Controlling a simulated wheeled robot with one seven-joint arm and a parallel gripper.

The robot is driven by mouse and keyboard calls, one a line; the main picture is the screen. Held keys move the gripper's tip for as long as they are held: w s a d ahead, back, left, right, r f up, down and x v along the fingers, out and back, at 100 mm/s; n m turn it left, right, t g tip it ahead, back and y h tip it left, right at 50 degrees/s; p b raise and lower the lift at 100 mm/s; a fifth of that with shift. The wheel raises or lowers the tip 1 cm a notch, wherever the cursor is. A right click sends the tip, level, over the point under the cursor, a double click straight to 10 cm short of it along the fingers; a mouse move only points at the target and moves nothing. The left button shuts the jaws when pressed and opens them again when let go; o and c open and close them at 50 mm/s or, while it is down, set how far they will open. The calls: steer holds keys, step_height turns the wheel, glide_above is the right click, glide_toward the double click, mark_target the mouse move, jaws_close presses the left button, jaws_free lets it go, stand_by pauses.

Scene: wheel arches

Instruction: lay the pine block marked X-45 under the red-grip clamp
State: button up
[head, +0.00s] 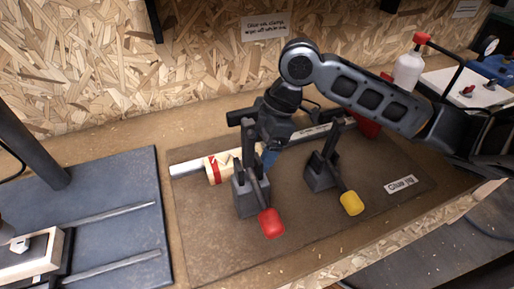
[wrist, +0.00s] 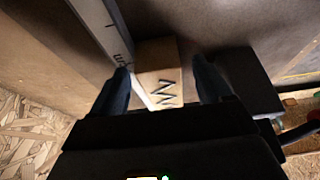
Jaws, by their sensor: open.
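A pale pine block (head: 217,168) with a red band lies against the metal fence, at the left of the red-grip clamp (head: 251,190); the clamp hides its right part. In the wrist view a pine block (wrist: 157,62) with dark zigzag marks lies between my gripper's fingers (wrist: 160,70), beside the fence (wrist: 103,28). I cannot read X-45 on it, nor tell for sure that both views show one block. My gripper (head: 268,158) is open, pointing down just behind the red-grip clamp. The clamp and my arm partly hide the fingers.
A yellow-grip clamp (head: 326,172) stands right of the red one on the brown jig board (head: 205,235). A blue-grey slotted plate (head: 115,205) lies at the left. A white bottle with a red cap (head: 409,67) stands at the back right. The board's front left is bare.

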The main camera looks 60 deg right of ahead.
steer(key=shift+f, duration=0.1)
steer(key=shift+r+p, duration=0.4)
steer(key=shift+p, duration=0.05)
steer(key=v, duration=1.2)
steer(key=shift+r, duration=0.3)
